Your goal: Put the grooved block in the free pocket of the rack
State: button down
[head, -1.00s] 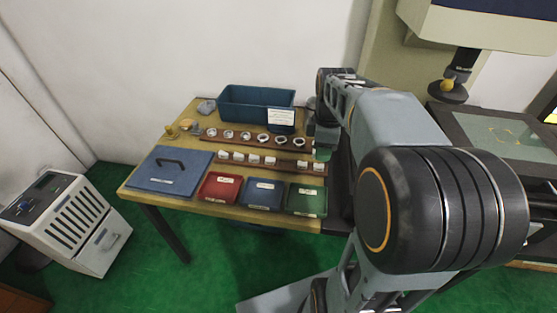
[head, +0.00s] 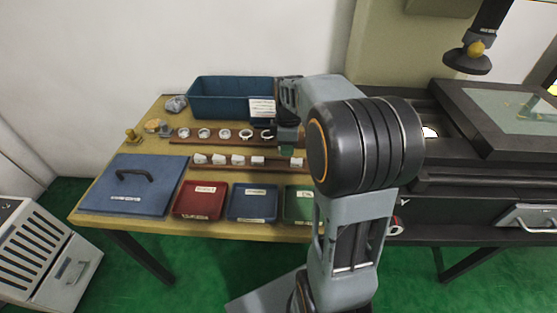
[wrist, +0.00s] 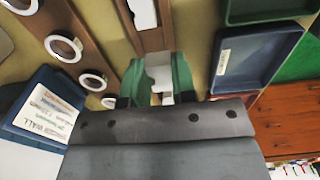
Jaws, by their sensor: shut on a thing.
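The rack is a dark brown strip (head: 225,168) across the table, with several white blocks in a row. A gap shows in the row, left of the last block (head: 297,162). My gripper (head: 287,148) is low above the back of the rack's right part. In the wrist view my gripper (wrist: 160,92) is shut on a pale block with a step or notch, the grooved block (wrist: 160,72), between green finger parts. The rack (wrist: 153,40) runs up from behind the held block, with one white block (wrist: 142,12) in it. The pocket below the held block is hidden.
Behind the rack, a second brown strip (head: 214,140) carries several rings. A blue bin (head: 225,97) with a label card (head: 262,107) stands behind that.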

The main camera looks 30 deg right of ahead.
aim_at(279, 164)
jog(key=shift+w+a+f, duration=0.3)
jog(key=shift+w+f, duration=0.2)
jog(key=shift+f, duration=0.15)
jog(key=shift+w+a+f, duration=0.3)
jog(key=shift+w+f, duration=0.15)
jog(key=shift+f, duration=0.2)
jog(key=shift+w+a+f+b, duration=0.15)
jog(key=shift+f+b, duration=0.2)
jog(key=shift+f, duration=0.6)
jog(key=shift+w+f+b, duration=0.1)
jog(key=shift+f+b, duration=0.2)
jog(key=shift+f, duration=0.65)
